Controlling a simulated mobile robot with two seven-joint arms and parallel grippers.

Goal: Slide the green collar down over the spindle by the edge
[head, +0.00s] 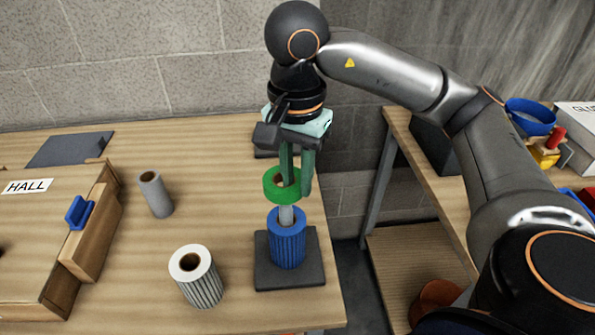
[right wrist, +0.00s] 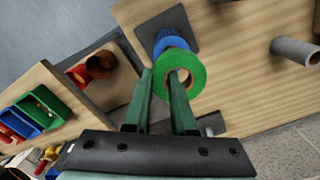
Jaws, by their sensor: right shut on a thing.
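The green collar (head: 283,191) is a short ring held by my right gripper (head: 298,184), whose fingers are shut on its wall. The collar is above a ribbed blue sleeve (head: 287,243) on a dark square base (head: 262,274) near the table's right edge. A pale grey spindle (head: 286,215) shows between collar and sleeve. I cannot tell whether its tip is inside the ring. In the right wrist view, the green collar (right wrist: 195,66) is at my fingertips (right wrist: 162,78), partly covering the blue sleeve (right wrist: 168,40). My left gripper is out of view.
A white ribbed roll (head: 200,283) and a grey tube (head: 155,195) stand on the table to the left. A wooden box marked HALL (head: 45,215) is at far left. A second bench (head: 400,130) with bins is right, beyond a gap.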

